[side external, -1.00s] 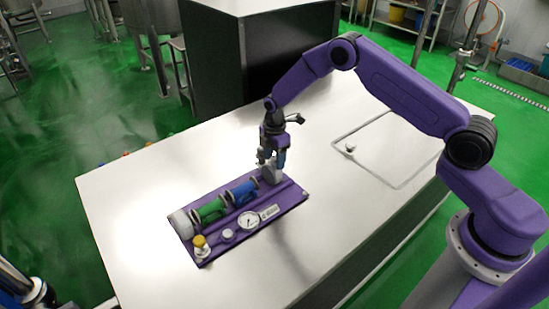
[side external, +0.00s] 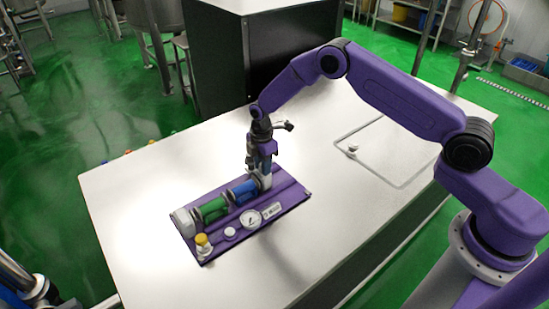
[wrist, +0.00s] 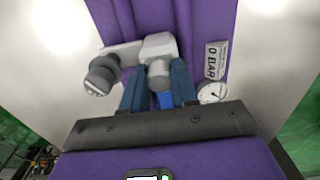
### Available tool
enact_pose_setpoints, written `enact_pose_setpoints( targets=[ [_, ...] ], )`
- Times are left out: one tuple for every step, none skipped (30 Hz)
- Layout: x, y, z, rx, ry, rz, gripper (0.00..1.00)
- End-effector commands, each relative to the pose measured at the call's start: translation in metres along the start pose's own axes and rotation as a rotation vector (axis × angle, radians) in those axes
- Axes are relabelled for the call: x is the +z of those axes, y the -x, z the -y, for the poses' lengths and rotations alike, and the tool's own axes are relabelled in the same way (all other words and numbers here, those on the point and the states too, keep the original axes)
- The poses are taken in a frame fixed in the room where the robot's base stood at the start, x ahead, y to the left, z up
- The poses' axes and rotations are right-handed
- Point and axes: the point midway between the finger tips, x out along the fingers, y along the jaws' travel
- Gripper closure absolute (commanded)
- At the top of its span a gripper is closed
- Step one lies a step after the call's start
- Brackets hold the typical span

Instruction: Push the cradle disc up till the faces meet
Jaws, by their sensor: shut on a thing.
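The cradle disc (side external: 264,182) is the pale grey piece at the right end of the blue pipe piece (side external: 240,191) on a purple base plate. My gripper (side external: 261,172) is over that end, pointing down, and shut on the cradle disc. In the wrist view its two dark blue fingers (wrist: 158,92) stand either side of a grey rounded part (wrist: 159,47) and a blue part (wrist: 165,100). The disc is up close to the blue piece's end; my fingers hide whether the faces touch. A green pipe piece (side external: 213,210) lies left of the blue one.
The purple plate (side external: 288,186) also carries a round gauge (side external: 251,219), a white knob (side external: 230,233), a yellow-capped fitting (side external: 202,243) and a white end block (side external: 184,222). A dark grey knob (wrist: 101,76) shows beside the disc.

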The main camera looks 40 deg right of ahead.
Motion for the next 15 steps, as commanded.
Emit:
enact_pose_setpoints(
  targets=[
    [-0.011,0.000,0.000,0.001,0.005,-0.001,1.00],
    [-0.015,0.000,0.000,0.001,0.004,-0.001,1.00],
    [-0.021,0.000,0.000,0.002,0.004,-0.001,1.00],
    [-0.023,0.000,0.000,0.003,0.003,-0.001,1.00],
    [-0.025,0.000,0.000,0.003,0.003,-0.002,1.00],
    [-0.027,0.000,0.000,0.003,0.003,-0.002,1.00],
    [-0.027,0.000,0.000,0.003,0.003,-0.002,1.00],
    [-0.028,0.000,0.000,0.003,0.002,-0.002,1.00],
    [-0.028,0.000,0.000,0.003,0.002,-0.002,1.00],
    [-0.028,0.000,0.000,0.003,0.002,-0.002,1.00],
    [-0.028,0.000,0.000,0.003,0.002,-0.002,1.00],
    [-0.028,0.000,0.000,0.003,0.002,-0.002,1.00],
    [-0.028,0.000,0.000,0.003,0.003,-0.002,1.00],
    [-0.028,0.001,0.000,0.003,0.003,-0.002,1.00],
    [-0.028,0.000,0.000,0.003,0.003,-0.002,0.65]
  ],
)
